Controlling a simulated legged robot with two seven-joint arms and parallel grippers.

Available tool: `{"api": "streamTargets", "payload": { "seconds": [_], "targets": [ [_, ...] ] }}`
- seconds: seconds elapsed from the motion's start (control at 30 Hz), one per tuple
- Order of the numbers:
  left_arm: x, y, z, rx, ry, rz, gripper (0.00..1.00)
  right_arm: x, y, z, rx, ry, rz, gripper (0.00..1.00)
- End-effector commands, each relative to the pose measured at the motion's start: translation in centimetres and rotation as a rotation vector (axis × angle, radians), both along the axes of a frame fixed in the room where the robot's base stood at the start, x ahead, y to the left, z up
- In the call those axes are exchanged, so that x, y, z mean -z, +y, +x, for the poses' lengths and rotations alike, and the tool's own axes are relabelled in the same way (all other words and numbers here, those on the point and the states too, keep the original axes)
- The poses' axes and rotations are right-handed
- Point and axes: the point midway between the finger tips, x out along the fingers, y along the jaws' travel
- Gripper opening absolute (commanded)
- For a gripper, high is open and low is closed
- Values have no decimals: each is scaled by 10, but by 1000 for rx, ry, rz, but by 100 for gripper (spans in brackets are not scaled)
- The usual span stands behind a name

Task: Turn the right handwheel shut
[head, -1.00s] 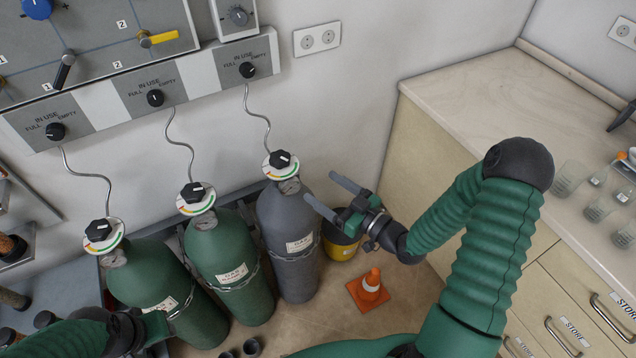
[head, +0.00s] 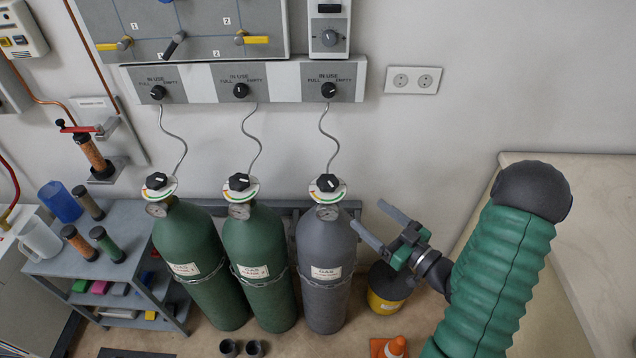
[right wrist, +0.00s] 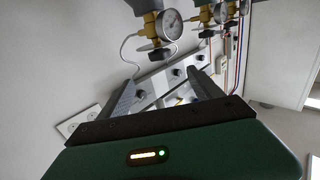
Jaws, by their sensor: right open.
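The right handwheel (head: 327,182) is a black knob above a round coloured dial, on top of the grey gas cylinder (head: 325,270). In the right wrist view, which looks upside down, a black handwheel (right wrist: 159,55) hangs below a brass valve with a gauge (right wrist: 172,23). My right gripper (head: 369,217) is open and empty. Its two fingers point left toward the grey cylinder's upper part, a little right of and below the handwheel in the head view, apart from it. The fingers also show in the right wrist view (right wrist: 162,84). My left gripper is out of view.
Two green cylinders (head: 185,250) (head: 258,265) with similar handwheels stand left of the grey one. A wall panel (head: 225,88) with black knobs is above. A yellow bucket (head: 385,298) and orange cone (head: 392,347) are below my right gripper. A counter (head: 590,230) is at right.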

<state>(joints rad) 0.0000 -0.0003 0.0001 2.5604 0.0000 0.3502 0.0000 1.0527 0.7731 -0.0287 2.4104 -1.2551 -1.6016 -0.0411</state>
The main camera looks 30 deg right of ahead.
Motion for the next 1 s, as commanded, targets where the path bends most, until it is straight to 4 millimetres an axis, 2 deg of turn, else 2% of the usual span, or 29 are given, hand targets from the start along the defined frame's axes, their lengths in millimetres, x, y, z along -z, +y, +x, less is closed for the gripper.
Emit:
{"api": "streamTargets", "payload": {
  "seconds": [0.17,0.5,0.6,0.8,1.0],
  "targets": [
    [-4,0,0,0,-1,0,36,0,5,31,-5,-1,4,75],
    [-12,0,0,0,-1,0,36,1,16,119,-4,-3,8,75],
    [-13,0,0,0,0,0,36,1,21,139,-3,-2,8,75],
    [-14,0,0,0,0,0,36,1,25,161,-1,-1,6,75],
    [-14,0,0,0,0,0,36,1,24,162,-1,-1,8,75]
  ]
}}
